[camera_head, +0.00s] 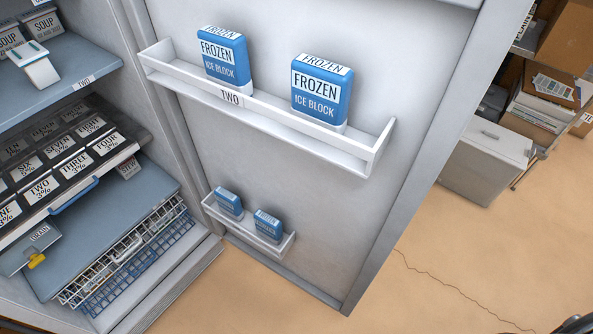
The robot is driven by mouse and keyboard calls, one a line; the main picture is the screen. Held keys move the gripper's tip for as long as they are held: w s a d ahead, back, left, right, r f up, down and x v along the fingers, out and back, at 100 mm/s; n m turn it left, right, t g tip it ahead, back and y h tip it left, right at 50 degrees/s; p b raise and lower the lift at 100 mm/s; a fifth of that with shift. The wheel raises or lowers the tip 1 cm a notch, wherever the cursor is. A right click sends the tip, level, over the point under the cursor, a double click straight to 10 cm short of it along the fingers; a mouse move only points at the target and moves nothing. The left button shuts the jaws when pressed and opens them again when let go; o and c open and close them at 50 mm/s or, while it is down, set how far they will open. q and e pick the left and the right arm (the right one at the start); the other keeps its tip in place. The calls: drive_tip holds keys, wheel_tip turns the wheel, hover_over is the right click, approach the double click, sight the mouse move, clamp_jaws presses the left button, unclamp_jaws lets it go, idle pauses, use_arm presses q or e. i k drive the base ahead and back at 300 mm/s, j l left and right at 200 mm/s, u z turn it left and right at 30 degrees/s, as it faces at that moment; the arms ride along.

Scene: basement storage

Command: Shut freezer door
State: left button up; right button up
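The freezer door (415,60) stands open, its inner face toward me. It is joined to the freezer body (115,40) at the left and reaches out to the right. An upper door rack (365,155) labelled TWO holds two blue ice blocks (225,60) marked FROZEN. A lower rack (285,243) holds two smaller-looking blue blocks (267,225). The freezer's inside shows at the left, with shelves and a wire basket. No gripper can be made out in this view. A dark curved piece at the bottom right corner is too cut off to identify.
Inside the freezer are a shelf (70,85) with soup boxes, a labelled dark tray (95,125) and a wire basket (140,250). A grey box (485,160) and cardboard boxes (570,40) stand beyond the door. The tan floor (440,270) is clear at lower right.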

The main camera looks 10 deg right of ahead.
sight(423, 69)
drive_tip(key=l+u, duration=0.3)
drive_tip(key=l, duration=0.2)
drive_tip(key=l+u, duration=0.3)
drive_tip(key=l, duration=0.2)
drive_tip(key=l+u, duration=0.3)
drive_tip(key=l, duration=0.2)
drive_tip(key=k+l+u, duration=0.15)
drive_tip(key=l+u, duration=0.15)
drive_tip(key=l, duration=0.15)
drive_tip(key=k+l+u, duration=0.3)
drive_tip(key=l, duration=0.15)
drive_tip(key=i+l+u, duration=0.1)
drive_tip(key=l+u, duration=0.15)
drive_tip(key=l, duration=0.35)
drive_tip(key=i+l+u, duration=0.1)
drive_tip(key=l+u, duration=0.15)
drive_tip(key=l, duration=0.35)
